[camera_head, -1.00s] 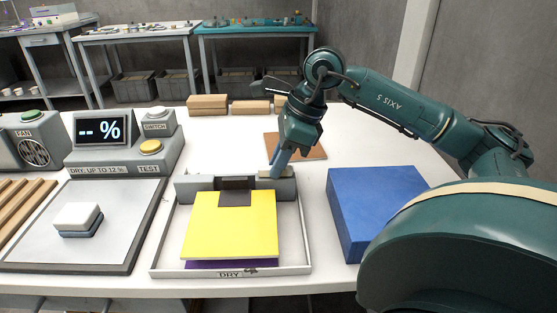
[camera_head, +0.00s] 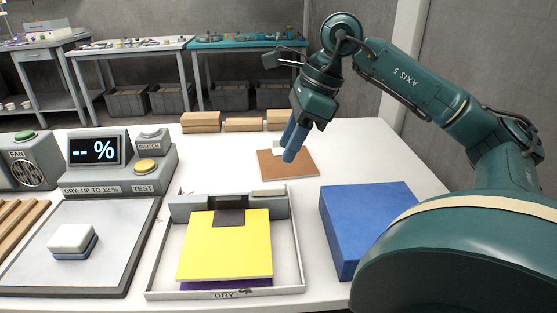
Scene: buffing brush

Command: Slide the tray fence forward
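The tray (camera_head: 296,262) is a shallow white frame marked DRY on its front edge, on the white table. The fence (camera_head: 188,208) is a grey bar across the tray's back part, with a dark block in its middle and a tan pad (camera_head: 268,193) on top at its right end. A yellow sheet (camera_head: 226,248) lies in front of the fence over a purple one (camera_head: 228,283). My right gripper (camera_head: 291,152) has blue fingers pointing down, above and behind the fence's right end, apart from it. The finger gap is not clear. My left gripper is not in view.
A blue block (camera_head: 366,220) stands right of the tray. A brown board (camera_head: 293,167) lies behind it, under my gripper. Wooden blocks (camera_head: 244,125) line the back.

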